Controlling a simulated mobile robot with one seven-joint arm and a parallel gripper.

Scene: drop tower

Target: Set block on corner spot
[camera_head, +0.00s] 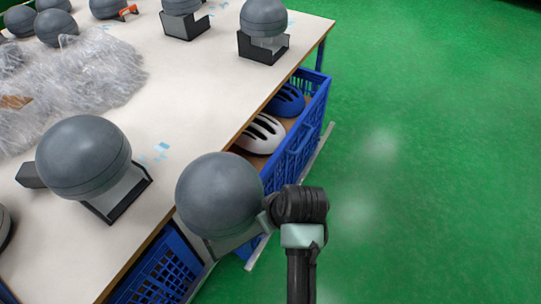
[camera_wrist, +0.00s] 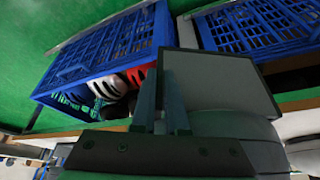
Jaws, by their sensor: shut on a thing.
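The block in my grip is a dark grey ball (camera_head: 220,195) on a lighter grey angular base (camera_head: 235,242). My gripper (camera_head: 266,215) is shut on its right side and holds it at the table's right edge, apparently raised. In the wrist view my fingers (camera_wrist: 172,108) close on the grey flat base (camera_wrist: 222,82), with the dark rounded part below. I cannot make out a marked corner spot; small blue marks (camera_head: 160,148) show on the white tabletop (camera_head: 190,100). The table area under the block is hidden.
A similar ball on a base (camera_head: 83,158) stands close on the left. More stand at the far side. Clear plastic wrap (camera_head: 75,75) lies on the left. Blue crates (camera_head: 292,150) with helmets (camera_head: 262,135) sit below the table edge. The green floor (camera_head: 430,150) is clear.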

